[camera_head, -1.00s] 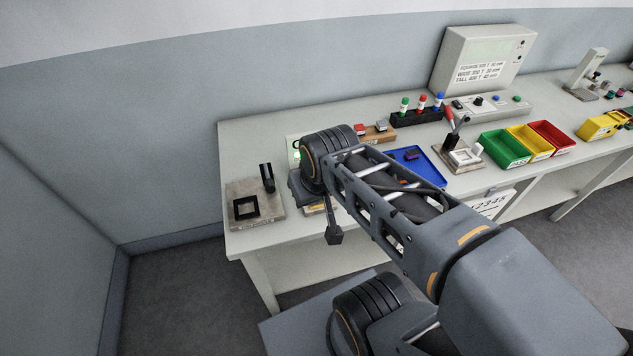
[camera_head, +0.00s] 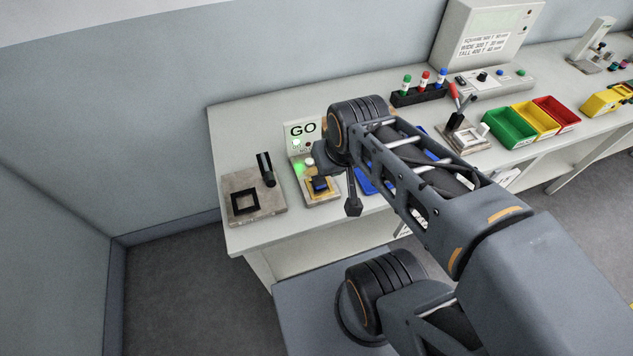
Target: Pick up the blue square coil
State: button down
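A small blue piece, which looks like the blue square coil (camera_head: 320,184), sits on a wooden-yellow base (camera_head: 322,197) in front of the GO sign panel. My gripper (camera_head: 331,172) is just above and beside it at the end of my arm. The fingers are dark and small, and my wrist partly hides them. I cannot tell whether they touch the blue piece or are open or shut.
A GO panel (camera_head: 303,130) with a lit green lamp stands behind the base. A fixture with a black square frame (camera_head: 246,202) and black post is at left. A blue tray (camera_head: 365,181) is mostly hidden by my arm. Green (camera_head: 509,127), yellow and red bins stand at right.

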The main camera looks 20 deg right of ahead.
aim_at(318, 185)
jog(key=u, duration=2.8)
jog(key=k, duration=1.1)
jog(key=u, duration=0.2)
